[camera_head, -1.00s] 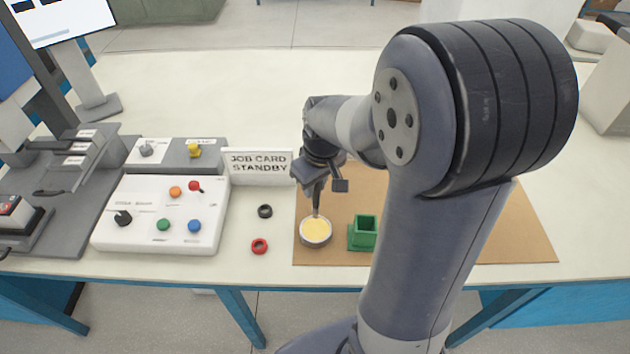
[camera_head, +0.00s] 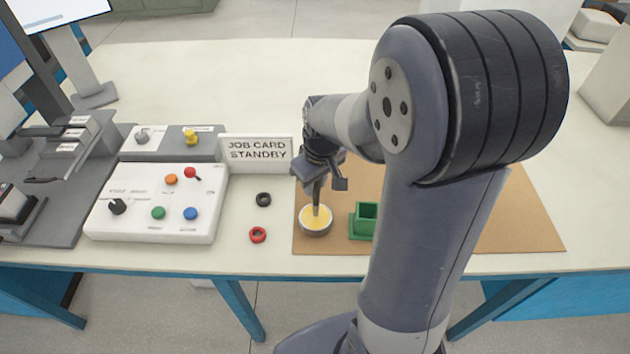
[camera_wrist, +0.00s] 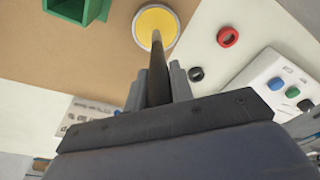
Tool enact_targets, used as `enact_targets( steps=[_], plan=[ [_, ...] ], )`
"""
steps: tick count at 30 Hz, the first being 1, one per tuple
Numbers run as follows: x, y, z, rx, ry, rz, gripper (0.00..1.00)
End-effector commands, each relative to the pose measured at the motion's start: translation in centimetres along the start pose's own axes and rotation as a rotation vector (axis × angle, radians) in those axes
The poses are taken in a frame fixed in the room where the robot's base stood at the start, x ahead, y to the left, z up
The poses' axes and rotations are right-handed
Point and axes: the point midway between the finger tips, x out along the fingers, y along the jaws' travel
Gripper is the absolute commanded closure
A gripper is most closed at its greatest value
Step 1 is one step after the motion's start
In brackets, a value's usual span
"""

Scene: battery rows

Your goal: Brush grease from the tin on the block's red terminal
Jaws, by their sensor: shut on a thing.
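The grease tin (camera_head: 315,232) is a round metal tin with yellow grease, on the left front part of the brown mat. It also shows at the top of the wrist view (camera_wrist: 146,25). My gripper (camera_head: 318,183) is shut on a dark brush (camera_wrist: 157,82), held upright above the tin. The brush's pale tip reaches the tin's opening; I cannot tell how deep it is in the grease. I see no block with a red terminal that I can make out for certain; my arm hides part of the mat.
A green open-topped holder (camera_head: 364,221) stands right of the tin. A red ring (camera_head: 258,235) and a black ring (camera_head: 264,199) lie left of the mat (camera_head: 520,235). A white button panel (camera_head: 140,215) and a job card sign (camera_head: 257,153) stand further left and behind.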

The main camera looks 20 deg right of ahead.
Motion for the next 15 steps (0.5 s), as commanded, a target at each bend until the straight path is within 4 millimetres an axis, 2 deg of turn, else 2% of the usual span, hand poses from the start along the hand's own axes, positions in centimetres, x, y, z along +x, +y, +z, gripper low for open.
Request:
enact_targets(
  steps=[15],
  plan=[
    [0.41, 0.0, 0.06, 0.0, 0.0, 0.0, 1.0]
  ],
)
